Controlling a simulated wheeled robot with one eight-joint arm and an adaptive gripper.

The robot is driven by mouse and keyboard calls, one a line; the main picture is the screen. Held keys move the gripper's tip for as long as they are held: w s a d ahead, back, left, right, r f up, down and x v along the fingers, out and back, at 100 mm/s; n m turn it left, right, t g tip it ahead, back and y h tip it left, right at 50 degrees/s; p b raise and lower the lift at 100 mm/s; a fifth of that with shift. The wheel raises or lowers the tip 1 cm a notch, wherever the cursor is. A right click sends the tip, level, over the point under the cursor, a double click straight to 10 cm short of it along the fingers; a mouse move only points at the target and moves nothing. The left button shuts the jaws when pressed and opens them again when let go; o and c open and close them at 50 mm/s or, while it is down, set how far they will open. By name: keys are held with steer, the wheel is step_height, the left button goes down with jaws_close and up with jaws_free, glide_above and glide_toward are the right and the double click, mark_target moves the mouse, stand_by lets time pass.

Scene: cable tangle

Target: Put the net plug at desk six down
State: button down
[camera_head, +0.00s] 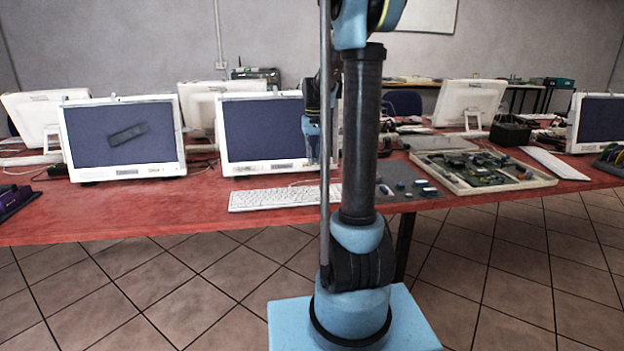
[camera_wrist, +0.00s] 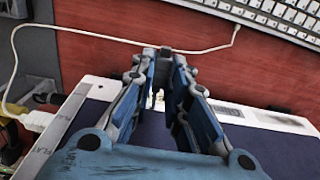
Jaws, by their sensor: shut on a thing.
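My gripper (camera_wrist: 164,62) is shut, with its blue fingers converging on a small dark piece at the tips, which I take to be the net plug (camera_wrist: 166,49). Most of it is hidden between the fingers. A white cable (camera_wrist: 90,37) runs across the red desk past the fingertips towards the keyboard. I cannot tell if it joins the held piece. In the head view my gripper (camera_head: 312,138) is by the right edge of the middle monitor (camera_head: 260,130), partly hidden by my arm. The held piece cannot be made out there.
A white keyboard (camera_head: 278,197) lies in front of the middle monitor. A tray of circuit boards (camera_head: 545,181) and small blue and white pieces lie to the right. Another monitor (camera_head: 122,137) stands left. The red desk (camera_head: 110,212) is clear at the front left.

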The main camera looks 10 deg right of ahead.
mark_target(314, 181)
steer(key=shift+f, duration=3.55)
steer(key=c, duration=1.6)
jaws_free()
steer(key=shift+o, duration=0.2)
steer(key=shift+r, duration=0.1)
